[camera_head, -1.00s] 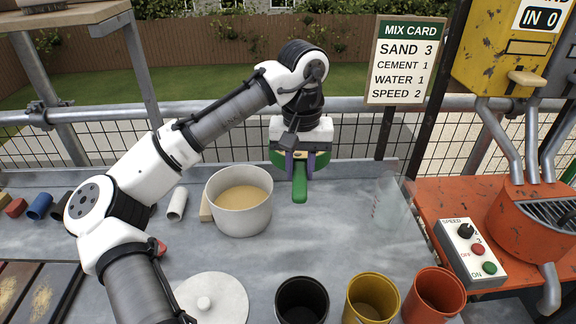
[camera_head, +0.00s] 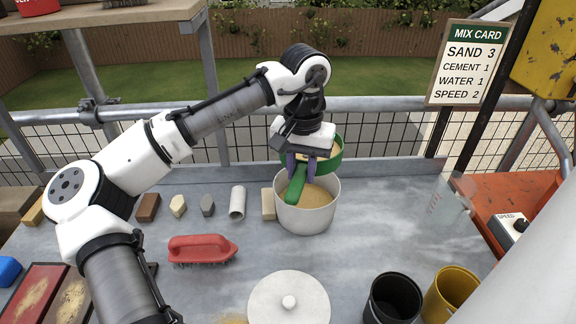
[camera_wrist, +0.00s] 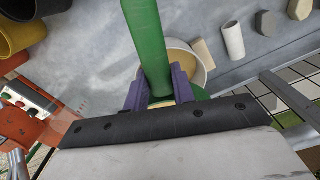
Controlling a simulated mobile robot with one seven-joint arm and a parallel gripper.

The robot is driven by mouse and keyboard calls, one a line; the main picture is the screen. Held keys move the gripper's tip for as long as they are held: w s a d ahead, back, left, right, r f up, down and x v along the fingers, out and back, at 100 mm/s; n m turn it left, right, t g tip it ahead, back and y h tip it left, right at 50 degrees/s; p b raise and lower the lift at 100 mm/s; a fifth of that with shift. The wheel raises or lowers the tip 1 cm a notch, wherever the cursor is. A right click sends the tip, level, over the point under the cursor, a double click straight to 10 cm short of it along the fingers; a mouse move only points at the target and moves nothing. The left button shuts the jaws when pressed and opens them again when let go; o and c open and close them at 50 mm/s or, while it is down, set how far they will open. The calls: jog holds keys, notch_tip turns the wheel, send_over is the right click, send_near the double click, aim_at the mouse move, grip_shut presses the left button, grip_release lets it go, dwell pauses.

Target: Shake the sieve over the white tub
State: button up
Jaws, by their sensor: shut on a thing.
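The green sieve (camera_head: 330,160) is held by its green handle in my gripper (camera_head: 300,165). My gripper is shut on the handle, which also shows in the wrist view (camera_wrist: 148,45). The sieve's round rim is partly behind my gripper, at the back edge of the white tub (camera_head: 305,222). The handle slants down across the tub's opening. The tub stands upright on the grey bench and holds tan sand (camera_head: 312,197). In the wrist view the tub's rim (camera_wrist: 207,68) shows partly behind the handle. Whether the sieve touches the tub, I cannot tell.
A white lid (camera_head: 289,300) lies in front of the tub. A red brush (camera_head: 200,249) lies to its left. A black bucket (camera_head: 393,300) and a yellow bucket (camera_head: 450,294) stand front right. A clear container (camera_head: 446,205) stands at the right. Small blocks and a white tube (camera_head: 237,202) line the left back.

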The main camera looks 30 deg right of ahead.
jog(key=shift+w+a, duration=0.15)
jog(key=shift+a, duration=0.1)
jog(key=shift+f, duration=0.2)
notch_tip(320, 180, down, 5)
jog(key=b, duration=0.5)
jog(key=shift+r, duration=0.15)
jog(key=shift+w+d+r, duration=0.1)
jog(key=shift+w+d, duration=0.05)
jog(key=shift+d, duration=0.05)
jog(key=shift+w+d+p, duration=0.35)
jog(key=shift+d+p, duration=0.1)
jog(key=shift+p, duration=0.15)
dwell(0.4)
